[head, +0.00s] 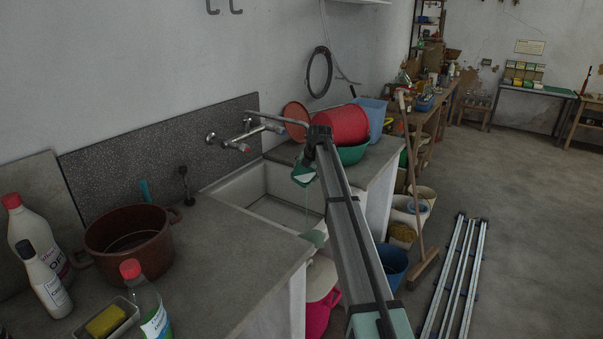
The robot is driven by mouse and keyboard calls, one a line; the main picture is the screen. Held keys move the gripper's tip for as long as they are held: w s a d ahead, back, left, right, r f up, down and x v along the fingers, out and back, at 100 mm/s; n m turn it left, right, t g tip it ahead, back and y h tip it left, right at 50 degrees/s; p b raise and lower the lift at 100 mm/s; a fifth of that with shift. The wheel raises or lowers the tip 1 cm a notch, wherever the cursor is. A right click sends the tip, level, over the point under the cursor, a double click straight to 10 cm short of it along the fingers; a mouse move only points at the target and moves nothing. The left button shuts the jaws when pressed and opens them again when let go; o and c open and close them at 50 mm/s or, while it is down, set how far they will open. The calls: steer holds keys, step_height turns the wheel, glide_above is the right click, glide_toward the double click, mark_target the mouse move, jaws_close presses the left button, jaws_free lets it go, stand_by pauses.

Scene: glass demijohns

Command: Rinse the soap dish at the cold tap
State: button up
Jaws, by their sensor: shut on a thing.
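The wall tap (248,132) is mounted above the sink, with a red-marked handle (246,149) on the near side and a bluish handle (280,128) further right. Its thin spout reaches right over the sink (238,193). My arm crosses the picture from the bottom right up to a dark joint by the spout. Pale green parts of it show over the sink and at its front edge.
A brown pot (128,245), white bottles (35,235) and a red-capped clear bottle (147,305) crowd the left counter. A red tub (342,124) and green basin (354,153) stand right of the sink. A broom (417,200) and metal rails (457,280) are on the right.

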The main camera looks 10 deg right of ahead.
mark_target(312, 177)
steer(key=shift+s+d, duration=0.25)
steer(key=shift+s, duration=0.5)
steer(key=shift+s+d, duration=0.2)
steer(key=shift+s, duration=0.55)
steer(key=shift+s+d, duration=0.25)
steer(key=shift+s, duration=0.5)
steer(key=shift+s+r, duration=0.1)
steer(key=s+d+r, duration=0.1)
steer(key=s+r, duration=0.2)
steer(key=s, duration=0.1)
steer(key=shift+s+d+r+p, duration=0.3)
steer(key=shift+r+p, duration=0.05)
steer(key=shift+r, duration=0.05)
